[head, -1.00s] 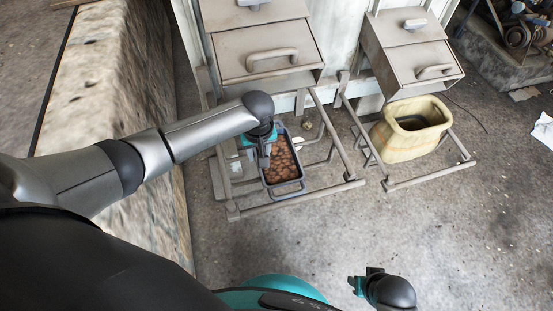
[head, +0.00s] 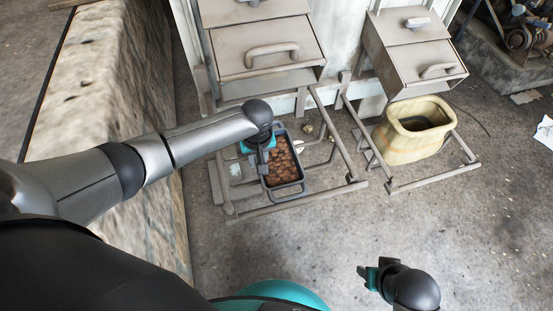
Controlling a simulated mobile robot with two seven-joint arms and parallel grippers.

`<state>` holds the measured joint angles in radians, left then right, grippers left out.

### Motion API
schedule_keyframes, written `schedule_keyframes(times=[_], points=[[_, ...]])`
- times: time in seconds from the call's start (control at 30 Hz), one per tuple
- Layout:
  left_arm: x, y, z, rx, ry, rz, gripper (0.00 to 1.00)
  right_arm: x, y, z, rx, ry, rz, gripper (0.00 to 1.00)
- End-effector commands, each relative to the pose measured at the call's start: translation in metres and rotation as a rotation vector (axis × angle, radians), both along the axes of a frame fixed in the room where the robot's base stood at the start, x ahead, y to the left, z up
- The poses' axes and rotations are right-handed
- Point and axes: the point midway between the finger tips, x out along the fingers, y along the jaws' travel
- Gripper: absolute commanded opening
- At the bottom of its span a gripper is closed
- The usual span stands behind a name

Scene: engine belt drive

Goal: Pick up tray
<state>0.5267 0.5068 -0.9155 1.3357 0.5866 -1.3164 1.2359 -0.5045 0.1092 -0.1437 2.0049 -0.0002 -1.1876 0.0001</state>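The tray (head: 284,188) is a small dark grey bin with handles at its ends, filled with brown rounded pieces. It sits within the left metal frame, below the left grey cabinet. My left gripper (head: 262,167) is at the tray's left long side, pointing down; its fingers overlap the rim, and whether they are closed on it is too small to tell. My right gripper (head: 364,278) is at the lower right, away from the tray, with nothing seen in it; its finger gap is not clear.
The left metal frame (head: 300,200) surrounds the tray. A right frame (head: 436,180) holds a yellowish open container (head: 414,132). Grey cabinets with handles (head: 262,50) stand behind. A rough stone block (head: 100,90) is at left.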

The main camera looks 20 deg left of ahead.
Motion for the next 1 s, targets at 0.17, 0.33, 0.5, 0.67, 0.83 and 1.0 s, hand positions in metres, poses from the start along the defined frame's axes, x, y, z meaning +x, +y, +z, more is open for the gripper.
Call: schedule_keyframes(times=[0.17,0.33,0.5,0.67,0.83,1.0], points=[[0.0,-0.0002,0.0001,0.0,0.0,0.0,0.07,0.0001,0.0002,-0.0001,0.0,-0.001,0.0,0.5],[0.0,-0.0002,0.0001,0.0,0.0,0.0,0.0,0.0002,0.0003,0.0,0.0,-0.001,0.0,0.5],[-0.0001,-0.0002,0.0,0.0,0.0,0.0,0.0,0.0002,0.0004,-0.0001,0.001,-0.001,0.0,0.5],[-0.0002,-0.0002,-0.0001,0.0,0.0,0.0,0.0,0.0002,0.0004,-0.0002,0.001,-0.001,0.0,0.5],[-0.0003,-0.0001,-0.0004,0.001,0.001,0.0,0.0,0.0001,0.0005,-0.0004,0.001,-0.001,0.0,0.5],[-0.0005,0.0,-0.0006,0.0,0.001,0.0,0.0,0.0,0.0004,-0.0004,0.001,0.0,0.0,0.5]])
